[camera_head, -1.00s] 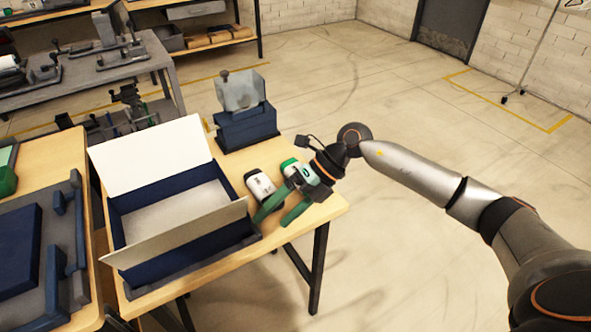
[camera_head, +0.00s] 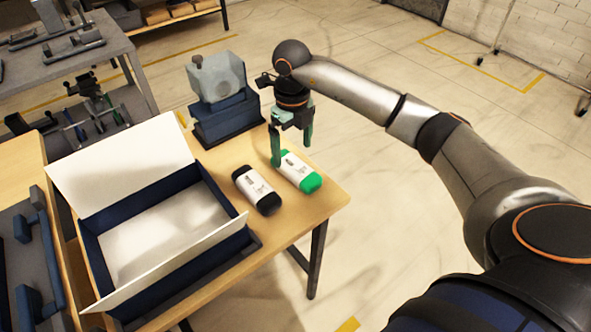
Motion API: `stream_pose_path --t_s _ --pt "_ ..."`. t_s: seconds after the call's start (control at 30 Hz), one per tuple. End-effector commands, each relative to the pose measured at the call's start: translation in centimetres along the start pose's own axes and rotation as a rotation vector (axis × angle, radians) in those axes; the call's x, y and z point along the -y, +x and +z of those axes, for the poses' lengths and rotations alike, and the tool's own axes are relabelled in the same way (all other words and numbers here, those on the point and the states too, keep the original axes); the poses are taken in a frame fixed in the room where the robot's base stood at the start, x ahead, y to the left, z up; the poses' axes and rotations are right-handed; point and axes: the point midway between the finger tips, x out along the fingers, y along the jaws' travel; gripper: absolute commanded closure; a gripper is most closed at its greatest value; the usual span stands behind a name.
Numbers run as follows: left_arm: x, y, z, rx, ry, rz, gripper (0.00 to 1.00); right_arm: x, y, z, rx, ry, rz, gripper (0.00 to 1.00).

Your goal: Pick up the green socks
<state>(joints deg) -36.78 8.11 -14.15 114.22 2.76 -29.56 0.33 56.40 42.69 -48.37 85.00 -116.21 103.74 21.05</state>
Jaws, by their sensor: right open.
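The green socks (camera_head: 299,172) are a rolled bundle with a white label band and a green end, lying on the wooden table near its right corner. My right gripper (camera_head: 291,148) points down at the far end of the green socks. Its green fingers are apart; one finger is beside the bundle's left side and the other is behind it. I cannot tell whether either finger touches the bundle. My left gripper is not in view.
Black socks (camera_head: 257,190) with a white band lie just left of the green ones. An open blue box (camera_head: 95,238) with white flaps stands further left. A grey and blue device (camera_head: 222,98) stands at the table's back edge.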

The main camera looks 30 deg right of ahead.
Motion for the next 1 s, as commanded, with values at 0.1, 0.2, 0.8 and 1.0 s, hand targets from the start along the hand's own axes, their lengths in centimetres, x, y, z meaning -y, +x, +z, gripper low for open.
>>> stream_pose_path --t_s 0.1,0.2,0.8,1.0 --pt "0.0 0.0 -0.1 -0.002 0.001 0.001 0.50 -0.1 0.9 -0.1 -0.002 0.000 0.000 0.00" --pt "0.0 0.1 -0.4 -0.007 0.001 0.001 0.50 -0.2 2.4 -0.4 -0.004 -0.001 0.002 0.00" --pt "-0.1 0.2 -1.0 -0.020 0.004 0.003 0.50 -0.3 5.4 -0.4 0.001 -0.001 0.000 0.11" --pt "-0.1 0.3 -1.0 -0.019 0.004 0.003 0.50 -0.3 5.4 -0.4 0.001 -0.001 0.000 0.34"
